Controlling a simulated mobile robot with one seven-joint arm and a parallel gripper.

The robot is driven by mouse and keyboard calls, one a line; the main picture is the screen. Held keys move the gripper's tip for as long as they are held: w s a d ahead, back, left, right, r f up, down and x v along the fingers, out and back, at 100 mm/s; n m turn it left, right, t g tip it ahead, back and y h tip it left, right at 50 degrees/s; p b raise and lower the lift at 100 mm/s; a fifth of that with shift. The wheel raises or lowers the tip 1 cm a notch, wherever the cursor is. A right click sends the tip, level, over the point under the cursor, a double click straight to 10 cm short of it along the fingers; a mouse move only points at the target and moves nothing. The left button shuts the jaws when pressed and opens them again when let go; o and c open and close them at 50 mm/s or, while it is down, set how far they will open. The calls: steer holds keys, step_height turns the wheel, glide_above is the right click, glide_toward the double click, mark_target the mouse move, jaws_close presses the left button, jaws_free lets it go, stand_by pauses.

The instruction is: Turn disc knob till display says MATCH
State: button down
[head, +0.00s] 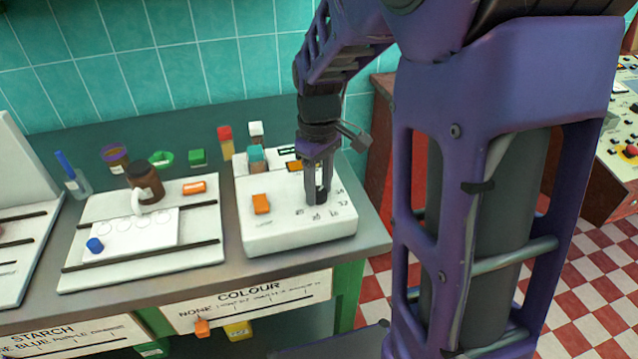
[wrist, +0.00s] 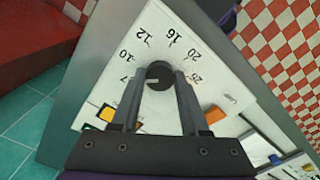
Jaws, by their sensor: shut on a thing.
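The dark round disc knob (wrist: 158,73) sits on the white box (head: 262,236) among printed numbers. My gripper (head: 318,197) points down over the dial, its fingers shut on the knob from both sides, as the wrist view also shows. In that view a pale mark on the knob points left, near the 7. The fingers mostly hide the knob in the head view. A small display (head: 295,166) glows orange at the back of the box, partly behind my gripper; its text is too small to read.
An orange block-like button (head: 261,204) is on the box's left part. A teal-capped vial (head: 257,159) stands at its back left. A white tray (head: 205,245) with a brown jar (head: 146,183) lies to the left. The bench's front edge is close.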

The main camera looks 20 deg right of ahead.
mark_target(319, 191)
steer(key=m+p, duration=0.2)
steer(key=m, duration=0.4)
stand_by(0.3)
steer(key=shift+m, duration=0.3)
steer(key=shift+c, duration=2)
jaws_free()
step_height(319, 191, up, 17)
steer(key=p, duration=0.3)
steer(key=shift+r, duration=0.2)
